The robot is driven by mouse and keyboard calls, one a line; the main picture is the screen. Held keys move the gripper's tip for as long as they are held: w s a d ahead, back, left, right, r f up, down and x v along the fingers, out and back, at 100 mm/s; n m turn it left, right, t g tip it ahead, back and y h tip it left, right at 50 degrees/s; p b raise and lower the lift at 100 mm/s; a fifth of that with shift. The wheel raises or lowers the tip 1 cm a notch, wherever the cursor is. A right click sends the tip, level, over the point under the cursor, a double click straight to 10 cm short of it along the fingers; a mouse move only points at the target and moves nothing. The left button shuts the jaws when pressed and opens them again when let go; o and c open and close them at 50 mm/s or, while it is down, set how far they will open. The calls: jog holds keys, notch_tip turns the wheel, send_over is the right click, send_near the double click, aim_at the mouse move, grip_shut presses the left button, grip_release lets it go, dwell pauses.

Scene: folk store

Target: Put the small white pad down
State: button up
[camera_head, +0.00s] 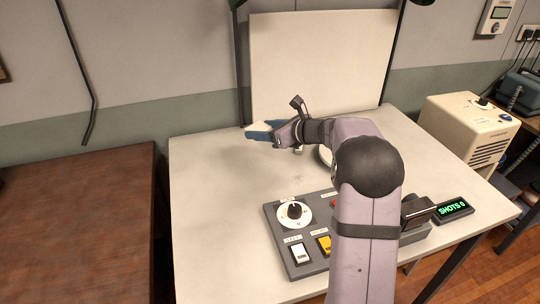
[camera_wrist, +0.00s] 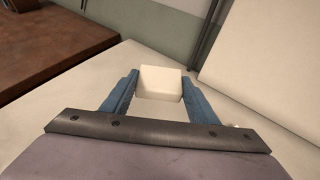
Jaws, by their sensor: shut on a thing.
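The small white pad (camera_wrist: 160,83) is between the two blue fingers of my gripper (camera_wrist: 158,95) in the wrist view. The fingers are shut on its sides. In the head view my gripper (camera_head: 260,131) is over the far left part of the white table (camera_head: 215,210). The pad is hard to make out there against the pale table. I cannot tell how far the pad is above the tabletop.
A grey control box (camera_head: 283,252) with a dial and buttons stands at the table's front. A white panel (camera_head: 320,60) stands at the back edge. A beige box (camera_head: 465,130) is at the right. A brown table (camera_head: 75,220) is at the left. The table's left part is clear.

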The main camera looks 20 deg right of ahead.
jog(key=m+t+h, duration=0.1)
jog(key=m+h, duration=0.1)
send_over(274, 159)
jog(key=f, duration=0.1)
jog(key=shift+a+f, duration=0.1)
jog(key=shift+f, duration=4.9)
jog(key=shift+f, duration=0.2)
jog(key=o, duration=1)
jog(key=shift+r, duration=0.1)
jog(key=shift+r, duration=0.1)
jog(key=b+v, duration=0.1)
jog(key=v, duration=1.1)
jog(key=shift+s+b, duration=0.1)
jog(key=shift+b, duration=0.25)
